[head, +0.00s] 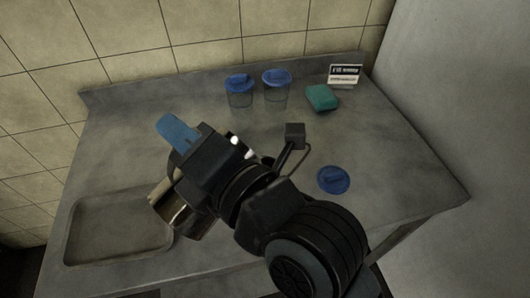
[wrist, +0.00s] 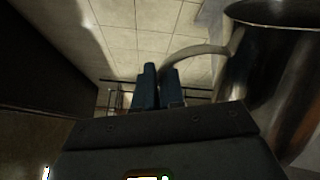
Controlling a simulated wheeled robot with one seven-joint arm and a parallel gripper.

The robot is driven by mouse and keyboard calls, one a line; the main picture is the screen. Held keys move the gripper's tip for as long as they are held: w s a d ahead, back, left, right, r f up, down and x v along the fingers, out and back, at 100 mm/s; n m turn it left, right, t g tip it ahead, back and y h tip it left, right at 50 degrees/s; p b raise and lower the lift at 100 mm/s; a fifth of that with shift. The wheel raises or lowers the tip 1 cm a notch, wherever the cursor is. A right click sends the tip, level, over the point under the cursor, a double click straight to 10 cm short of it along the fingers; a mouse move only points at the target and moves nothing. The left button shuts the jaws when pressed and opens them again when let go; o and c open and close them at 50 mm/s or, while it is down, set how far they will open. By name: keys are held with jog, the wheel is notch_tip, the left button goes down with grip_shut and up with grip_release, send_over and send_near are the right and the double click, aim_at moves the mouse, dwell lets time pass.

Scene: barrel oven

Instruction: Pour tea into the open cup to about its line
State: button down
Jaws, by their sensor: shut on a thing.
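A shiny metal jug (head: 182,212) hangs below my gripper, above the right edge of the sink basin in the head view. It fills the right of the wrist view (wrist: 272,75), its rim at the top. Its curved handle (wrist: 205,49) runs to my blue fingers (wrist: 157,85), and my gripper (head: 177,131) is shut on it. Two clear cups with blue lids (head: 240,97) (head: 276,93) stand side by side at the back of the counter. A loose blue lid (head: 333,180) lies flat at the right. I see no open cup; my arm hides the counter's middle.
The grey counter (head: 130,130) has a sunken basin (head: 112,232) at the left. A green sponge (head: 321,98) and a small printed card (head: 345,76) are at the back right. A tiled wall (head: 190,30) stands behind, a pale wall (head: 460,90) at the right. The right counter is mostly free.

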aim_at(167, 203)
jog(key=shift+s+a+f+n+b, duration=0.35)
jog(key=shift+f+b, duration=0.2)
jog(key=shift+b, duration=0.65)
jog(key=shift+s+a+f+n+b, duration=0.2)
jog(key=shift+s+f+n+b, duration=0.25)
jog(key=shift+b, duration=0.6)
jog(key=shift+w+a, duration=0.1)
jog(key=shift+r, duration=0.1)
jog(key=shift+n+b, duration=0.3)
